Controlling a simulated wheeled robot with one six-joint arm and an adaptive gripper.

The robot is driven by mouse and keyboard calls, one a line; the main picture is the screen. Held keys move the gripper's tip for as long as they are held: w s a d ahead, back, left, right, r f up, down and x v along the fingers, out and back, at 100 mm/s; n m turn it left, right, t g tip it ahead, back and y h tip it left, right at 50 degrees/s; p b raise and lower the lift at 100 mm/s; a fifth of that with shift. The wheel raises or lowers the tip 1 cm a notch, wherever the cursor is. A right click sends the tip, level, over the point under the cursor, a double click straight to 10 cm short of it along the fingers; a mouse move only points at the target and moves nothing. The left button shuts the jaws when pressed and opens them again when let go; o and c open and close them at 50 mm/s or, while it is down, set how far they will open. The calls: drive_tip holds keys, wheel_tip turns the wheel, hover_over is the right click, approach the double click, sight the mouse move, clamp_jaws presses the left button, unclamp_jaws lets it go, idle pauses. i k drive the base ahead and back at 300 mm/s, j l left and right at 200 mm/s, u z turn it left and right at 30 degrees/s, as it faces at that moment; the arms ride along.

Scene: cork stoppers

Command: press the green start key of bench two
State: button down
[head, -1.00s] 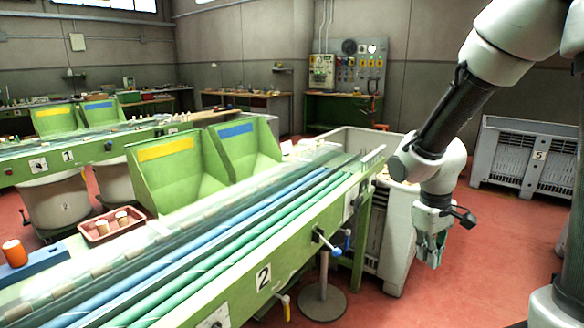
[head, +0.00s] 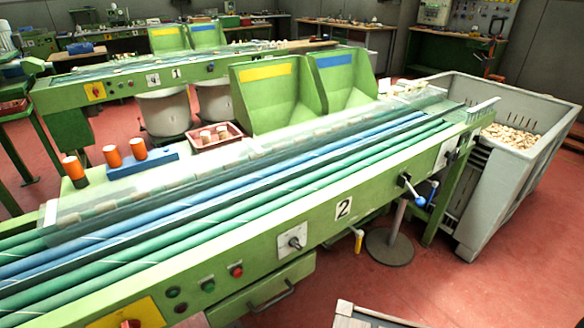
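Bench two (head: 318,228) runs across the view, a green sorting bench with a "2" plate (head: 343,208) on its front face. Low on that face, left of the plate, is a green key (head: 208,286). A red key (head: 237,271) sits to its right. Small dark, greenish round fittings (head: 173,292) are to its left; what they are is hard to tell. A rotary switch (head: 291,241) is on the face between the red key and the number plate. My gripper is not in view, so whether it is open or shut does not show.
A grey crate full of corks (head: 480,195) stands at the right end of bench two. A round-footed stand (head: 390,246) is below the bench. A pale box edge (head: 365,316) shows at the bottom. Red floor (head: 500,285) is clear at lower right.

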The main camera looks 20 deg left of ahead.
sight(209, 287)
drive_tip(key=j+u, duration=0.7)
drive_tip(key=u, duration=0.15)
drive_tip(key=j+u, duration=0.3)
drive_tip(key=u, duration=0.15)
drive_tip(key=z, duration=1.25)
drive_tip(key=k+j, duration=0.1)
drive_tip(key=k, duration=1.25)
